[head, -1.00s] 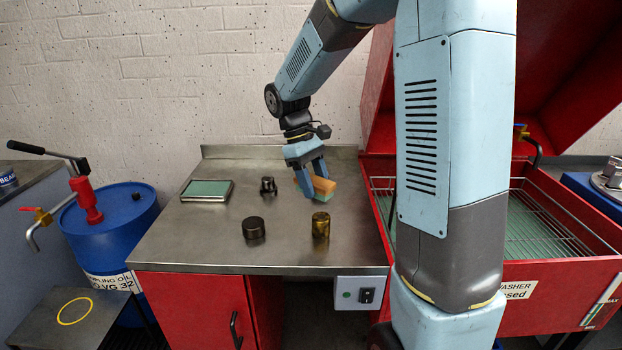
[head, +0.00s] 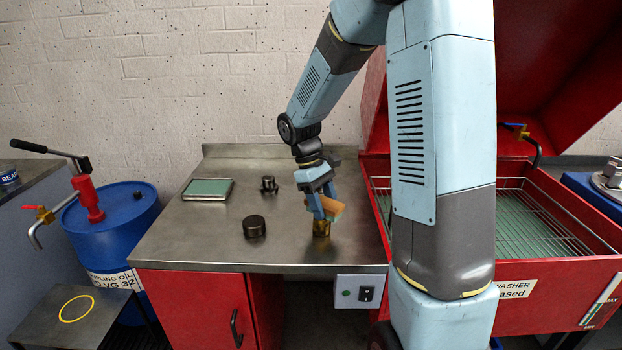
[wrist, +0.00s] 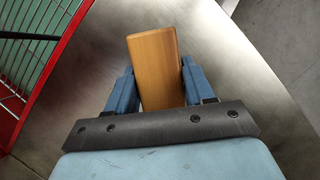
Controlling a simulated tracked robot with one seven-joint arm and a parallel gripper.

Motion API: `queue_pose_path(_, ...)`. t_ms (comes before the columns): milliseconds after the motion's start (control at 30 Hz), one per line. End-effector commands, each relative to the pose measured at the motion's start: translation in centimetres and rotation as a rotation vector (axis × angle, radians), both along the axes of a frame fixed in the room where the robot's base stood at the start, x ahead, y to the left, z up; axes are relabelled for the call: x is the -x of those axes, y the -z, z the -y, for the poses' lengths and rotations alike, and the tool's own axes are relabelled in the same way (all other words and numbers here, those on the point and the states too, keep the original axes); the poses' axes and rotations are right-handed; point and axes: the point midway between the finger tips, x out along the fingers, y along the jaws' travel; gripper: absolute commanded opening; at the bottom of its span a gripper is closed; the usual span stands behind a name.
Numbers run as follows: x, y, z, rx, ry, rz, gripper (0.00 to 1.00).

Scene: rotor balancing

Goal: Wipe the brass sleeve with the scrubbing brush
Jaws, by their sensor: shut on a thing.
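The scrubbing brush (head: 332,207) has an orange-brown wooden block. My gripper (head: 322,202) is shut on it, and the block also shows between the blue fingers in the wrist view (wrist: 154,68). The brass sleeve (head: 321,229) stands upright near the front right of the steel bench. The brush and my gripper are right over the sleeve and hide its top. I cannot tell whether the brush touches it. The bristles are barely visible in the head view and hidden in the wrist view.
A dark round cap (head: 254,226) stands left of the sleeve, with a small dark fitting (head: 269,185) behind it. A green-topped tray (head: 207,189) lies at the back left. The red parts washer (head: 560,268) borders the bench (head: 190,240) on the right.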

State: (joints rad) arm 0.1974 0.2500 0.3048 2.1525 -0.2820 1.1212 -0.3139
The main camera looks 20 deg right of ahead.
Motion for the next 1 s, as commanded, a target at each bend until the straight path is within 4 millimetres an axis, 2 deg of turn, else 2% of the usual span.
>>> queue_pose_path(67,0.1,0.3,0.5,0.000,-0.001,-0.003,0.14)
queue_pose_path(400,-0.2,0.3,-3.1,0.000,-0.011,0.000,0.14)
queue_pose_path(733,0.1,0.2,0.4,0.000,0.001,-0.001,0.14)
queue_pose_path(1000,-0.1,0.3,-2.3,-0.001,-0.007,0.000,0.14)
